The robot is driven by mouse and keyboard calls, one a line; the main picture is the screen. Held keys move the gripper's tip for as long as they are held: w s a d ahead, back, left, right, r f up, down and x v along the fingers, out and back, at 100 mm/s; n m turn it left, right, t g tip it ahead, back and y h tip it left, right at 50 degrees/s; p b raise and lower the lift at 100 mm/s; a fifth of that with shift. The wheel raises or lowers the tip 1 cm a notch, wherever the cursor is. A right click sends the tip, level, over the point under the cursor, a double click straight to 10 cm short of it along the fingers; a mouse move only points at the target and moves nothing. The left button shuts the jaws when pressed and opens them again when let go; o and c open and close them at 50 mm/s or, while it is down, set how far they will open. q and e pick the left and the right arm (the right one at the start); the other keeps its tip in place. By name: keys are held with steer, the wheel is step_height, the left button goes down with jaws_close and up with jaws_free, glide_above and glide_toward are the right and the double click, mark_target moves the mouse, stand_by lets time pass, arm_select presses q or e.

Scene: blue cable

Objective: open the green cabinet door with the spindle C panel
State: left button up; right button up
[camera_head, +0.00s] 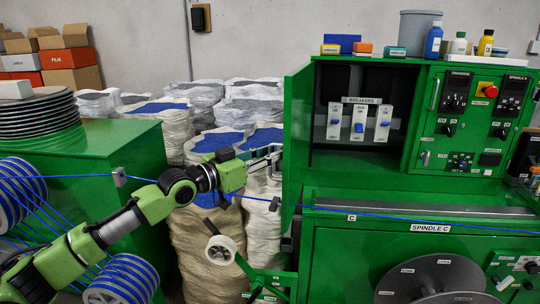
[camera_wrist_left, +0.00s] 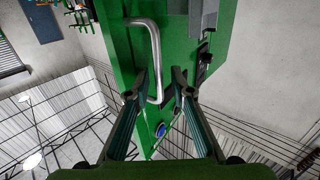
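The green cabinet (camera_head: 350,180) stands at the right of the head view. Its breaker compartment is open, and a green door panel (camera_head: 297,135) stands out at its left side. The spindle C panel (camera_head: 470,125), with knobs and a red button, is flush at the right and has its own handle (camera_head: 435,94). My left gripper (camera_head: 274,158) is beside the left door panel. In the left wrist view its fingers (camera_wrist_left: 160,85) are apart, with the lower end of a silver handle (camera_wrist_left: 156,55) between them; contact cannot be told. My right gripper is not in view.
A blue cable (camera_head: 380,215) runs across the cabinet front, passing below my left gripper. White wrapped sacks (camera_head: 205,240) stand behind my left arm. Bottles and small boxes (camera_head: 433,40) stand on the cabinet top. A green bench with stacked discs (camera_head: 40,115) is at the left.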

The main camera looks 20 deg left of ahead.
arm_select(q)
steer(key=shift+s+f, duration=0.1)
steer(key=v, duration=1.1)
steer(key=shift+s+a, duration=0.25)
steer(key=shift+s, duration=0.1)
steer(key=shift+w, duration=0.1)
